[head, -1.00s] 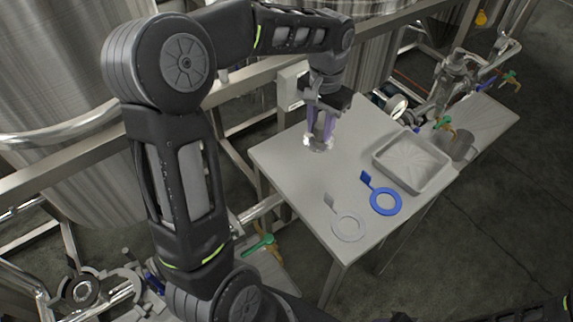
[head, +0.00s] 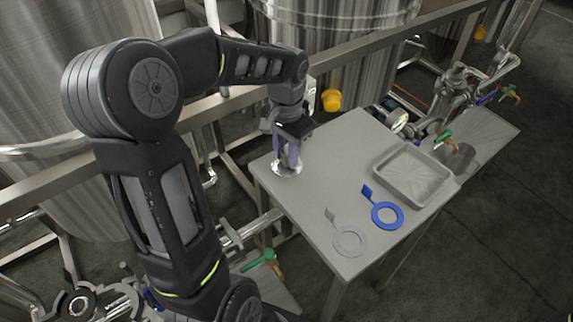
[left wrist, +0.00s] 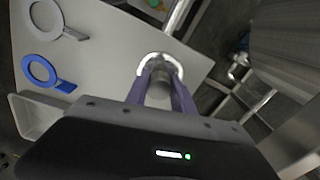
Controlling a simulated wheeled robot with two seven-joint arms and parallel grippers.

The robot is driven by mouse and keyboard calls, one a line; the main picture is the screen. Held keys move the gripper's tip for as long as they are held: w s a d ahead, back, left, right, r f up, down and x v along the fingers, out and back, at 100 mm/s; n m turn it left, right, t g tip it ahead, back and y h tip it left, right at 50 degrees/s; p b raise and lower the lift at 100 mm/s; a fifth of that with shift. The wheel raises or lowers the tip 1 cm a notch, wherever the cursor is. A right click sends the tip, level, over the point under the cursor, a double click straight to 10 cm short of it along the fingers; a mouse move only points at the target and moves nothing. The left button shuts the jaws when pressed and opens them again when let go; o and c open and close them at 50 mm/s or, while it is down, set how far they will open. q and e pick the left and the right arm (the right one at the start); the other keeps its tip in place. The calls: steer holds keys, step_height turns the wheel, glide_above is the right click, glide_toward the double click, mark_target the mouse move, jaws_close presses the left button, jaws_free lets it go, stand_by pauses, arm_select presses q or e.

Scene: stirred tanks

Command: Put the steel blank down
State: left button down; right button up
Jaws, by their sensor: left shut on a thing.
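My left gripper (head: 288,160) points down over the left corner of the grey table (head: 335,152). Its purple fingers are shut on the steel blank (head: 287,169), a shiny round disc with a raised middle. In the left wrist view the blank (left wrist: 160,62) sits between the fingertips, near the table's edge. The blank is at or just above the tabletop; I cannot tell whether it touches. My right gripper is not in view.
A blue ring with a tab (head: 387,214) and a grey ring with a tab (head: 349,240) lie on the table's front part. Steel tanks and rails stand behind. The table's middle is clear.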

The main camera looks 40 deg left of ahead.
mark_target(286, 165)
arm_select(q)
steer(key=shift+f, duration=0.25)
steer(key=shift+f, duration=1.9)
steer(key=shift+f, duration=0.25)
steer(key=c, duration=1.1)
jaws_free()
steer(key=shift+r, duration=0.1)
step_height(286, 165, up, 12)
steer(key=shift+r, duration=0.2)
